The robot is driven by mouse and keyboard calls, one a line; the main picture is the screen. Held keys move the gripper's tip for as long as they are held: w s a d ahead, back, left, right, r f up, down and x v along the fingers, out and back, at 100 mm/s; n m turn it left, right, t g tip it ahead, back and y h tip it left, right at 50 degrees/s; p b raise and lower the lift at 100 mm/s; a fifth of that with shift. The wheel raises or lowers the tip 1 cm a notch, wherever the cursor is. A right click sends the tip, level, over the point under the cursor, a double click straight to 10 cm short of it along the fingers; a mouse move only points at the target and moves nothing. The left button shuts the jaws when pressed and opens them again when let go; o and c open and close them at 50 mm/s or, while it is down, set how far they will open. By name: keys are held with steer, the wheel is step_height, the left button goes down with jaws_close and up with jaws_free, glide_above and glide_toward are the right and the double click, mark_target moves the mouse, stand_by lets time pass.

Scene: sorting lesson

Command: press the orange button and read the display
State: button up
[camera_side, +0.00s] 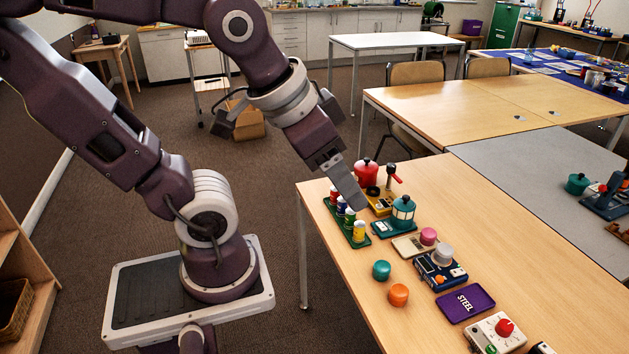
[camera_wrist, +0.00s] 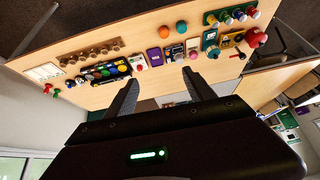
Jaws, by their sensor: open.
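A dark blue device (camera_side: 436,276) stands on the wooden table in the side view. The display's reading is too small to make out. The device also shows in the wrist view (camera_wrist: 175,53), beyond my fingertips. My gripper (camera_side: 350,188) is above the table's far left end, up and left of the device and apart from it. In the wrist view its two fingers (camera_wrist: 160,78) are spread with nothing between them.
A teal lantern-like object (camera_side: 403,211), a red pot (camera_side: 367,173) and a green tray of small jars (camera_side: 336,222) stand near my gripper.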

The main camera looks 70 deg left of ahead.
steer(key=s, duration=0.4)
steer(key=shift+d, duration=0.2)
